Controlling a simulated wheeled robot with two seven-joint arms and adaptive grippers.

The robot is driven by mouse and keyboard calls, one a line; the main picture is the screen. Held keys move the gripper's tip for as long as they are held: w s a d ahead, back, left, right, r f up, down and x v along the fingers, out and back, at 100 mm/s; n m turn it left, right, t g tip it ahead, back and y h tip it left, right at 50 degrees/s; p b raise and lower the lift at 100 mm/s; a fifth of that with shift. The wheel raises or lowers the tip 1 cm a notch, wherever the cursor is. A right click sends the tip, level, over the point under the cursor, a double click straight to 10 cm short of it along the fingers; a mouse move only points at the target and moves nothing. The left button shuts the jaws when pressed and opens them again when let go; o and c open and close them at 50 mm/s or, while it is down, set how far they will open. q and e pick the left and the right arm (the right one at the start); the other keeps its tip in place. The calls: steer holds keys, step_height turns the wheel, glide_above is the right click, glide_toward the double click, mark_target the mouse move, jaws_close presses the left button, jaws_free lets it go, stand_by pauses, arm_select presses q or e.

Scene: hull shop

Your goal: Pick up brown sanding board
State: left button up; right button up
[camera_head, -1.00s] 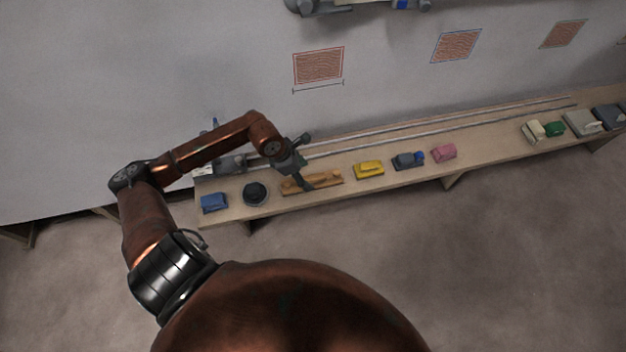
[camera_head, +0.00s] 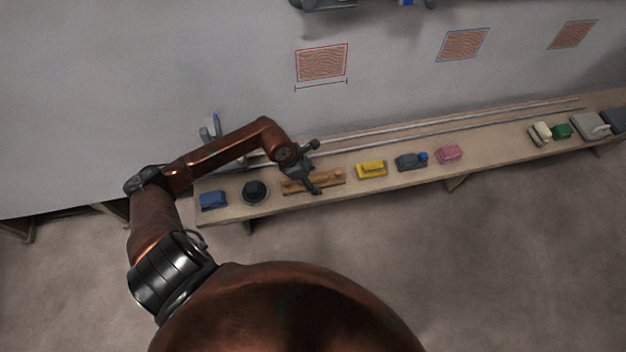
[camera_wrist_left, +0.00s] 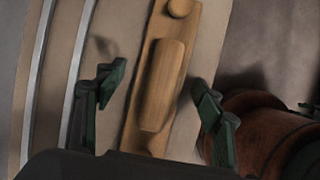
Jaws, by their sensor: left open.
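The brown sanding board (camera_head: 328,178) lies on the long wooden shelf, between a round black tool and a yellow block. In the left wrist view the board (camera_wrist_left: 165,75) runs lengthwise, with a raised long grip and a round knob at its far end. My left gripper (camera_head: 312,183) is over the board in the head view and covers part of its middle. In the wrist view its two fingers (camera_wrist_left: 155,95) are spread, one on each side of the board's grip, with gaps on both sides. Whether the fingers are down at grip height is hard to tell. My right gripper is not in view.
The wooden shelf (camera_head: 400,185) runs along the wall with metal rails at its back. A blue block (camera_head: 213,200), the black round tool (camera_head: 254,191), the yellow block (camera_head: 371,169), a grey-blue tool (camera_head: 411,161) and a pink block (camera_head: 449,154) stand beside the board.

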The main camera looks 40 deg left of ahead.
arm_select(q)
steer(key=shift+f, duration=0.1)
stand_by(0.3)
steer(key=c, duration=1.5)
